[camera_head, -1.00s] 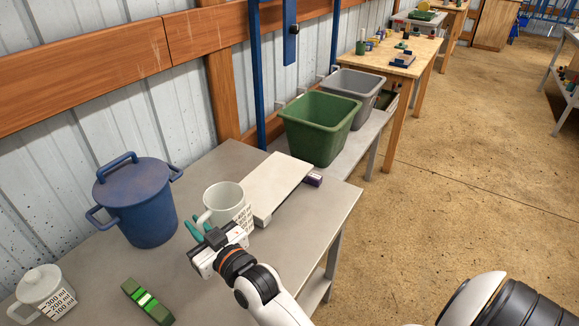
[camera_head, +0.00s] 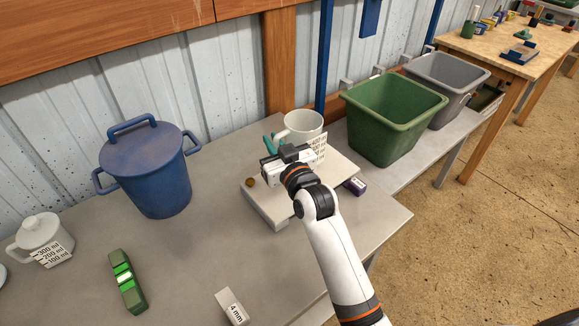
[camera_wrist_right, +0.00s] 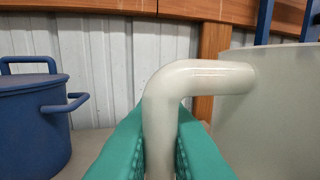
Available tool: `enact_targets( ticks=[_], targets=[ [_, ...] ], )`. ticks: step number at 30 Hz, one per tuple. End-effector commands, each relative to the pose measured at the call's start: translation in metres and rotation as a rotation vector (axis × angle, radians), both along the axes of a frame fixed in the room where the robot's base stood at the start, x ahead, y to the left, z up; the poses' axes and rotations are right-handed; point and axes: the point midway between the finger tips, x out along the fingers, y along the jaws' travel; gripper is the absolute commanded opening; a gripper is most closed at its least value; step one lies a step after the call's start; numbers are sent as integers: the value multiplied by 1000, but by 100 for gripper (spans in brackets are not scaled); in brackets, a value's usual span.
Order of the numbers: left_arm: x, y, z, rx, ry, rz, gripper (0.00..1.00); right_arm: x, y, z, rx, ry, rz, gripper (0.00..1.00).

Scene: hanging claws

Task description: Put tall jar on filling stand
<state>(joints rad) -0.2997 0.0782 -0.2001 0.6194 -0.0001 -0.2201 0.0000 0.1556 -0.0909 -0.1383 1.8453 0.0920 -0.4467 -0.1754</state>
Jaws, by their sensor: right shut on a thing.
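The tall jar (camera_head: 303,122) is white, with a side handle and ml marks. In the head view it is upright over the far part of the pale, flat filling stand (camera_head: 262,202). I cannot tell whether its base touches the stand, as my gripper and arm hide part of it. My right gripper (camera_head: 272,144) is shut on the jar's handle. In the right wrist view the handle (camera_wrist_right: 160,115) stands between the teal fingers, with the jar's wall (camera_wrist_right: 275,110) at the right. My left gripper is not in view.
A blue lidded pot (camera_head: 147,172) and a smaller white lidded jar (camera_head: 40,240) stand at the left. A green block (camera_head: 126,282) and a 4 mm box (camera_head: 232,306) are near the front. Green (camera_head: 393,120) and grey (camera_head: 446,88) bins stand at the right.

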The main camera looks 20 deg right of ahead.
Motion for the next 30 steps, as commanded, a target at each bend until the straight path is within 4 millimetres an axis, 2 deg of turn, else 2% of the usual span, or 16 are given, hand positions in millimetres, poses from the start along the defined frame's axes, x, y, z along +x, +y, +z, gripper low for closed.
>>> enact_targets(
  ticks=[2,8,13,27,28,30],
  targets=[
    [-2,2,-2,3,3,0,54,0,0,-17,-1,4,1,0],
    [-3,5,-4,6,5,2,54,0,0,-35,0,0,1,0],
    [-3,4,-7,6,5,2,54,0,0,-61,-2,2,1,0],
    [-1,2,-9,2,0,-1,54,0,0,-71,-1,-1,0,0],
    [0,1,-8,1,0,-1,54,0,0,-70,0,-1,0,16],
    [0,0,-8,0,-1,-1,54,-1,0,-70,0,-1,0,28]
  ],
)
